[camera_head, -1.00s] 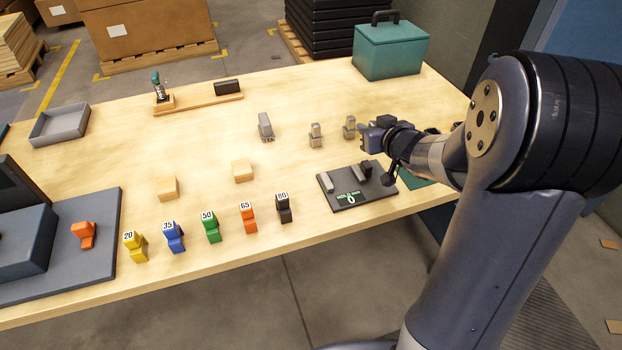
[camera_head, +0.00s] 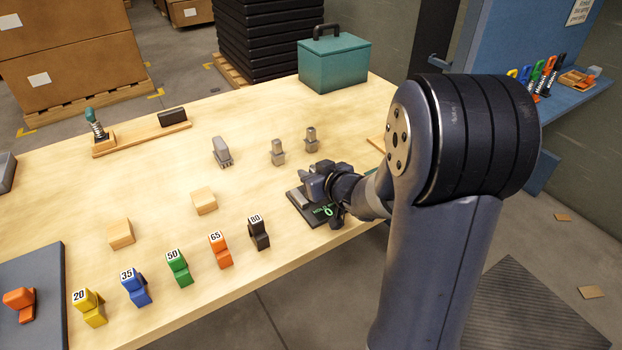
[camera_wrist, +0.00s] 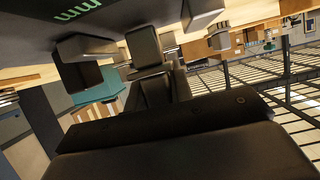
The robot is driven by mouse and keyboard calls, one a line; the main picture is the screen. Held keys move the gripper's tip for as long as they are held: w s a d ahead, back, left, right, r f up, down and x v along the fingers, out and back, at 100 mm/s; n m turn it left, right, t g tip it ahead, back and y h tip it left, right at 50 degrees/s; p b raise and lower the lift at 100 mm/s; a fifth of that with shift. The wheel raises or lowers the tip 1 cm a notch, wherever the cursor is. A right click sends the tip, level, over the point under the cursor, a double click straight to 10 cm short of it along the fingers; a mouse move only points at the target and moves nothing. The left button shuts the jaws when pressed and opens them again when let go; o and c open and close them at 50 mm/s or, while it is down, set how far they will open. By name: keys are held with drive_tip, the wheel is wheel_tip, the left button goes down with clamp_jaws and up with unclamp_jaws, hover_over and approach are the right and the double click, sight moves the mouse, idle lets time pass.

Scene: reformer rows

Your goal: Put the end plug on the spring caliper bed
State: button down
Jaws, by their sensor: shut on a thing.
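The spring caliper's dark bed (camera_head: 307,217) lies near the table's front edge, with a green readout and a grey jaw block (camera_head: 299,198) at its left. My gripper (camera_head: 310,184) is low over the bed's far right part and hides it. In the wrist view the bed (camera_wrist: 30,35) is overhead, and the fingers are shut on what looks like the caliper's black block (camera_wrist: 145,47). Grey blocks (camera_wrist: 80,60) show on either side of it. Two small grey stepped plugs (camera_head: 277,152) (camera_head: 311,139) stand behind the caliper; I cannot tell which is the end plug.
A ribbed grey block (camera_head: 221,152) and two wooden blocks (camera_head: 204,200) (camera_head: 121,233) stand to the left. Several numbered coloured blocks (camera_head: 177,268) line the front edge. A spring stand (camera_head: 140,137) and a teal case (camera_head: 334,64) are farther back.

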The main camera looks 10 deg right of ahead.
drive_tip(key=shift+f, duration=0.25)
drive_tip(key=shift+f, duration=0.15)
drive_tip(key=c, duration=1.3)
unclamp_jaws()
drive_tip(key=shift+o, duration=0.2)
drive_tip(key=shift+r, duration=0.3)
drive_tip(key=shift+s+d+r, duration=0.15)
drive_tip(key=shift+s, duration=0.15)
drive_tip(key=p+v, duration=0.3)
drive_tip(key=v, duration=0.8)
drive_tip(key=shift+s, duration=0.25)
